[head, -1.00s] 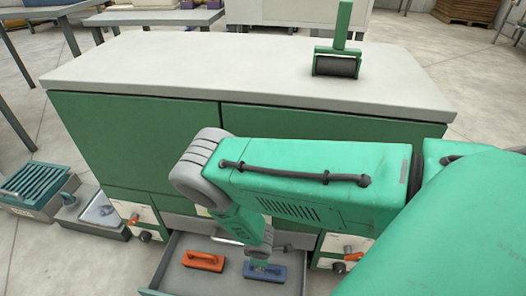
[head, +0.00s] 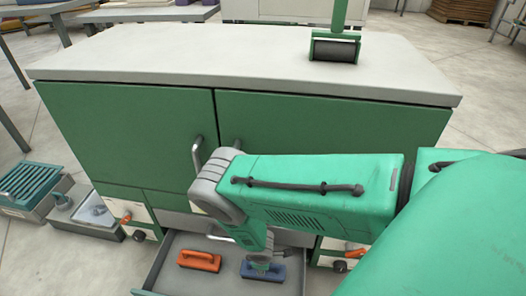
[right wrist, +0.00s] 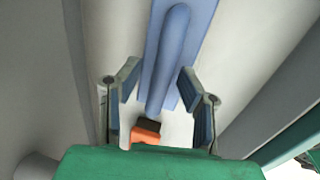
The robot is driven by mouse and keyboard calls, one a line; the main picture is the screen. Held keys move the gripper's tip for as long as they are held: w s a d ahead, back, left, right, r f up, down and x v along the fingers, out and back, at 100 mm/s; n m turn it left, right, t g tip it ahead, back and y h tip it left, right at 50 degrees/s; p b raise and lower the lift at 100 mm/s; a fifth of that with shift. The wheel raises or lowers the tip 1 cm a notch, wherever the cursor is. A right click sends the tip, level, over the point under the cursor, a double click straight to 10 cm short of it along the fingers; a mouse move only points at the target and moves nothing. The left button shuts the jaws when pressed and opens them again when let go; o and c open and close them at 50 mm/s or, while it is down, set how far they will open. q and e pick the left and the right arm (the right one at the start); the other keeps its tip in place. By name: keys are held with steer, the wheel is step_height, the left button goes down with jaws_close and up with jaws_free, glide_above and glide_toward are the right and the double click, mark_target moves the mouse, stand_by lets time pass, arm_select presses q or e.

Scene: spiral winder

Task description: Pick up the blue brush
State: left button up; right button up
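The blue brush (head: 276,275) lies in the open drawer in the head view, to the right of an orange brush. Its long blue handle (right wrist: 168,55) runs down the middle of the right wrist view. My right gripper (head: 261,258) is right over the blue brush and hides part of it in the head view. In the right wrist view its two fingers (right wrist: 158,90) stand apart on either side of the handle, with gaps showing. My left gripper is in neither view.
The orange brush (head: 199,261) lies nearby in the grey drawer (head: 222,286). Green cabinet doors with metal handles (head: 198,155) rise behind my right arm. A green roller (head: 335,48) stands on the worktop (head: 200,60). A small orange and black piece (right wrist: 147,132) shows near the gripper's base.

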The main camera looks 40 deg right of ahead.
jaws_close()
steer(key=shift+r, duration=0.15)
steer(key=shift+r+p, duration=0.6)
steer(key=shift+r, duration=0.05)
steer(key=s+a+p, duration=0.1)
steer(key=s+a, duration=0.2)
steer(key=a, duration=0.1)
step_height(320, 180, up, 14)
steer(key=p, duration=0.5)
steer(key=shift+w+d+f+p, duration=0.25)
steer(key=shift+d+p, duration=0.1)
steer(key=shift+d, duration=0.05)
